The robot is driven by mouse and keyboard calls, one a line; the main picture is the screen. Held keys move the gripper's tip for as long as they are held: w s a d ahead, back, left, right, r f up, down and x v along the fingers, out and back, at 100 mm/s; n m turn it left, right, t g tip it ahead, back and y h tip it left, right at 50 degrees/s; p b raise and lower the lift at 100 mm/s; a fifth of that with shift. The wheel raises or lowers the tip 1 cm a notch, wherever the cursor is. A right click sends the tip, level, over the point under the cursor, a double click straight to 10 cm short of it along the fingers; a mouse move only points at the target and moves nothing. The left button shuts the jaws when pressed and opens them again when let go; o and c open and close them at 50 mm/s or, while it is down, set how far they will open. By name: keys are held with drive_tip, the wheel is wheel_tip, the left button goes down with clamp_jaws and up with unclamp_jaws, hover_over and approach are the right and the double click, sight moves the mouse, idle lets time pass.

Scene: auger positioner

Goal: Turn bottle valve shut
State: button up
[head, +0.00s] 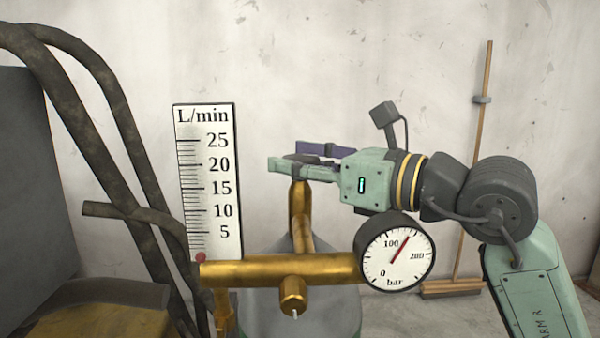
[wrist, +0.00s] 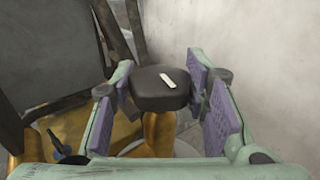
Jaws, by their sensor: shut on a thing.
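The bottle valve has a dark rounded knob (wrist: 160,92) with a white mark on top, seen in the wrist view. It sits on a brass stem, which rises behind the brass pipe in the head view (head: 299,210). My gripper (head: 287,158) reaches in from the right, level, with its fingers on either side of the knob. In the wrist view its purple pads (wrist: 214,105) flank the knob, and the gripper is shut on it. The fingers mostly hide the knob in the head view. The white mark lies slanted, running from upper left to lower right.
A dark tubular frame (head: 130,140) stands left; a broom (head: 475,180) leans on the wall.

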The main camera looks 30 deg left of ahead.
sight(301, 155)
drive_tip(key=shift+m+t, duration=0.4)
drive_tip(key=shift+t, duration=0.2)
drive_tip(key=o, duration=1.1)
wheel_tip(301, 155, up, 10)
drive_tip(key=shift+r, duration=0.1)
